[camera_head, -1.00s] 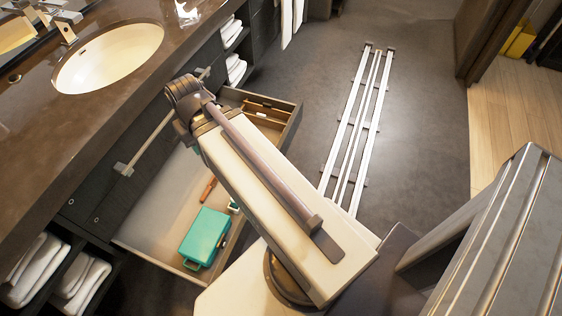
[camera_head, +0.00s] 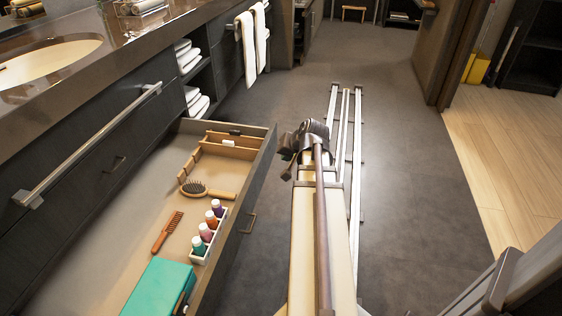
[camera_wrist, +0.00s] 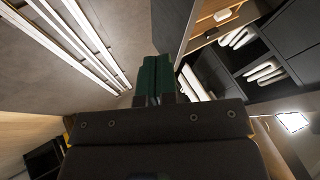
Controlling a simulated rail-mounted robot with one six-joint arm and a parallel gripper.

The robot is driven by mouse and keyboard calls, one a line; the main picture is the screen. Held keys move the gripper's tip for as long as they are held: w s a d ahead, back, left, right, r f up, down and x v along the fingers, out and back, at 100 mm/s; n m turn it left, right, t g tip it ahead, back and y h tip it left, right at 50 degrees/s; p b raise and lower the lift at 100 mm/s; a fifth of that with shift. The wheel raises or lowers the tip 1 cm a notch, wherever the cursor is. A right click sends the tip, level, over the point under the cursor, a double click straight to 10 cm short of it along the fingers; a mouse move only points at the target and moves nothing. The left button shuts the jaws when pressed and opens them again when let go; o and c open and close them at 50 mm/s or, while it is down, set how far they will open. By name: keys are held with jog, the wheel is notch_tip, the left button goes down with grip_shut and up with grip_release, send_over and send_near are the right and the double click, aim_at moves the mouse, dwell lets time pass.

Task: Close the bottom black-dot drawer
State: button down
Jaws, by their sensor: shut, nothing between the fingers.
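The open drawer (camera_head: 262,165) is pulled far out of the dark vanity in the head view.
The drawer holds a hairbrush (camera_head: 194,188), a comb (camera_head: 167,232), small bottles in a white tray (camera_head: 202,252) and a teal box (camera_head: 160,287). A long bar handle (camera_head: 90,145) juts from the vanity above. White floor rails (camera_head: 343,150) lie right of the drawer; open floor beyond.

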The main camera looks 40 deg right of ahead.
aim_at(261, 164)
jog(key=w+f+b, duration=0.2)
jog(key=w+a+f+b, duration=0.1)
jog(key=w+f+b, duration=0.1)
jog(key=w, duration=0.1)
jog(key=w+f+b, duration=0.1)
jog(key=w+f, duration=0.2)
jog(key=shift+w+a+b, duration=0.25)
jog(key=shift+a+b, duration=0.05)
jog(key=shift+b, duration=0.1)
jog(key=shift+w, duration=0.1)
